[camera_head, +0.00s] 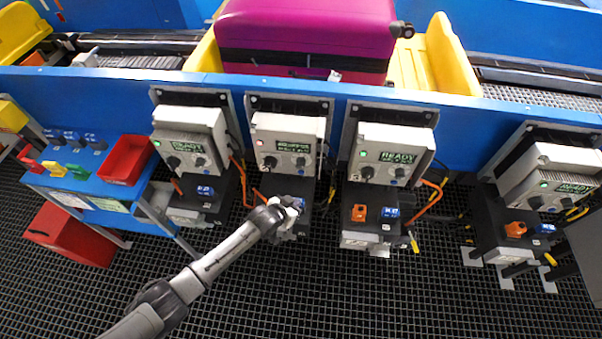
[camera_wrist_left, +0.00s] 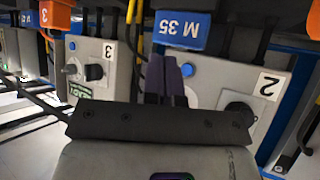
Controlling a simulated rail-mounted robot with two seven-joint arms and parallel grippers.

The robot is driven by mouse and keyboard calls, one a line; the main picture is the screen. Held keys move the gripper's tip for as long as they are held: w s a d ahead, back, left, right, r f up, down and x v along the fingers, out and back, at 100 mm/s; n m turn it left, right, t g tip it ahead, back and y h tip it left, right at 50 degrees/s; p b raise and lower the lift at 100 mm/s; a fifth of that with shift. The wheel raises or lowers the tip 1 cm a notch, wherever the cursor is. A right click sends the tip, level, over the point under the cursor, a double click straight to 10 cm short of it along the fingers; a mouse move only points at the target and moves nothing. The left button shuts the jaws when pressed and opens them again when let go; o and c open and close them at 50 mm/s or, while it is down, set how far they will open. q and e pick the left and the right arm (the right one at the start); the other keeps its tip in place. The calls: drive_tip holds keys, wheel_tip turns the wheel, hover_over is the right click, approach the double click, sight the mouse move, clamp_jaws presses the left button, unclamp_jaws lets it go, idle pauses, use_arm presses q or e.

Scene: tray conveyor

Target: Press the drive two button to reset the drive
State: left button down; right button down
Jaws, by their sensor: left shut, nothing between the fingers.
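The drive two box (camera_head: 312,130) is second from the left in the head view, with a red light and a dark display. Its blue button (camera_head: 301,162) sits at the lower right of its face, beside a dark knob (camera_head: 270,162). The left wrist view shows the box upside down with a "2" label (camera_wrist_left: 267,84), the blue button (camera_wrist_left: 187,69) and the black knob (camera_wrist_left: 240,103). My left gripper (camera_head: 296,203) is shut and empty, below the box face. Its dark fingertips (camera_wrist_left: 166,62) appear just left of the button in the wrist view; contact cannot be told.
Other drive boxes with green lights stand left (camera_head: 190,122) and right (camera_head: 398,133). A blue "M 35" block (camera_wrist_left: 180,31) is close to my fingers. Orange cables hang between boxes. A blue bench with a red bin (camera_head: 126,160) is at left. Grated floor in front is open.

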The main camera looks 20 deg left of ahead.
sight(301, 172)
use_arm(q)
drive_tip(key=w+a+b, duration=0.2)
drive_tip(key=w+b, duration=0.6)
drive_tip(key=shift+w, duration=0.25)
drive_tip(key=shift+d, duration=0.1)
idle(0.6)
idle(0.8)
drive_tip(key=shift+w, duration=0.1)
idle(0.5)
drive_tip(key=shift+w+b, duration=0.3)
